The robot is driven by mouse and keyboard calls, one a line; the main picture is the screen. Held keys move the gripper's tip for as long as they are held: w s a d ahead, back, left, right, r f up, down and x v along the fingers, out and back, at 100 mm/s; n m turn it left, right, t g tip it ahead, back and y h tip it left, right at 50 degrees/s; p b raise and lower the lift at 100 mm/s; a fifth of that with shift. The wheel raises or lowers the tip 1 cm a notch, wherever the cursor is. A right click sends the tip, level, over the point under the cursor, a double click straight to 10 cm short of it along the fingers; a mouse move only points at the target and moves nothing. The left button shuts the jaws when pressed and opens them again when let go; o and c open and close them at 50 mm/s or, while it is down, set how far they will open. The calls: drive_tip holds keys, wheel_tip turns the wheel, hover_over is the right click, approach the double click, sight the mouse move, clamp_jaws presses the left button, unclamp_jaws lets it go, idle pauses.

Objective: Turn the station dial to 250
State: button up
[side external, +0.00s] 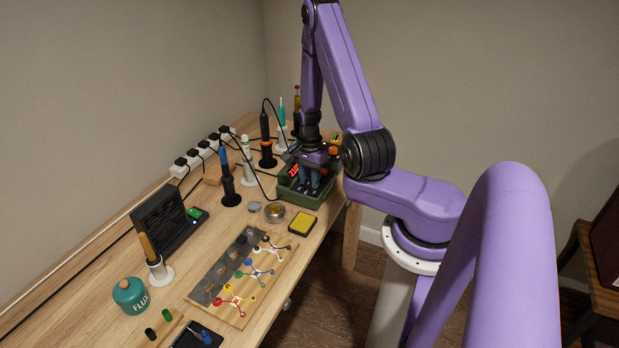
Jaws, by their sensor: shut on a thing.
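The soldering station is a dark green box (291,194) near the far right edge of the bench. Its red display (294,169) shows partly behind my gripper; a first digit like 2 is visible, but the full number cannot be read. My gripper (314,187) points down at the station's front panel, with its dark fingers over the panel. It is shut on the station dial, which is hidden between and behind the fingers.
A yellow sponge (302,223) and a small metal tin (274,212) lie in front of the station. Several irons stand in holders behind it, including a black one (265,140), with loose cables. A wiring board (242,277), black fan box (165,224) and flux jar (130,295) occupy the nearer bench.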

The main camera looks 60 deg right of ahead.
sight(309, 182)
drive_tip(key=o, duration=1.1)
drive_tip(key=shift+c, duration=0.2)
drive_tip(key=shift+r, duration=0.1)
wheel_tip(309, 182, up, 17)
drive_tip(key=shift+r, duration=0.15)
